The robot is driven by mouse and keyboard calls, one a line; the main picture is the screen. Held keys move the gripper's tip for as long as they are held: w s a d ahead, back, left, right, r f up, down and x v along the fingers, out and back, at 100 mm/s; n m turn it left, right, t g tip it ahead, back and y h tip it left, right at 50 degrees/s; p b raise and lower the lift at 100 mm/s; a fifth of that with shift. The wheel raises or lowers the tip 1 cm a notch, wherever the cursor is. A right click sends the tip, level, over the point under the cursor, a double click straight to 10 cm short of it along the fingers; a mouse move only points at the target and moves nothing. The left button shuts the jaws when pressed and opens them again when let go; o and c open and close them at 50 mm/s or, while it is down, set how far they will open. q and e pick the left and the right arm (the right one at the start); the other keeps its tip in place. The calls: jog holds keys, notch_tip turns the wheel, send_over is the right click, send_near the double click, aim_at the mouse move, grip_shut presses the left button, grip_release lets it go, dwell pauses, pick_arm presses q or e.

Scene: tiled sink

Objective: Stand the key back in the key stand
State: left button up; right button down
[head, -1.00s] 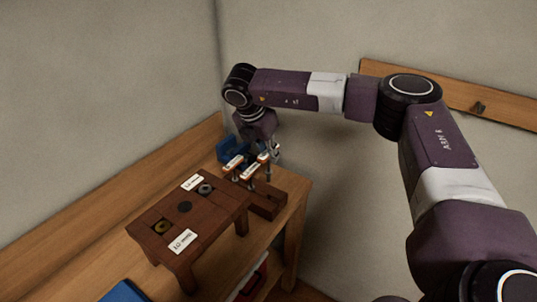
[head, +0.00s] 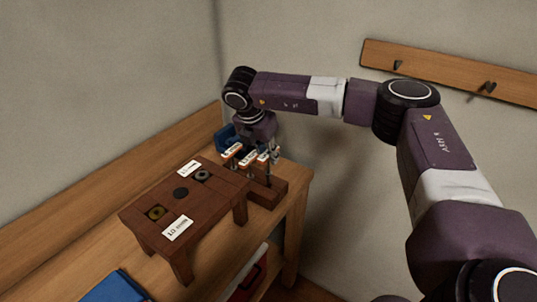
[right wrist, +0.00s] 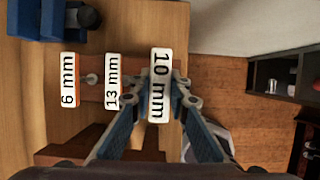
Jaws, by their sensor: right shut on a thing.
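The key labelled 10 mm (right wrist: 159,84) is between the fingers of my right gripper (right wrist: 157,92), which is shut on it. In the head view my right gripper (head: 270,152) is over the right end of the dark wooden key stand (head: 268,193). The 13 mm key (right wrist: 113,81) and the 6 mm key (right wrist: 68,80) stand upright in a row beside it. The held key's label (head: 263,157) is about level with its neighbours. Its lower end is hidden in the wrist view, so I cannot tell how deep it sits. My left gripper is out of view.
A brown bench-like block (head: 190,208) with round sockets and white labels stands left of the stand. A blue object (head: 226,137) is behind, against the wall. Another blue item (head: 115,288) lies at the front. The table's right edge is close to the stand.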

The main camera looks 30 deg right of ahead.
aim_at(268, 173)
jog(key=shift+b, duration=0.85)
dwell(1.4)
jog(key=shift+f+b, duration=2.05)
jog(key=shift+f, duration=0.35)
jog(key=c, duration=1.8)
grip_release()
jog(key=shift+r, duration=0.1)
jog(key=shift+o, duration=0.2)
jog(key=v, duration=1.2)
jog(key=shift+s, duration=0.1)
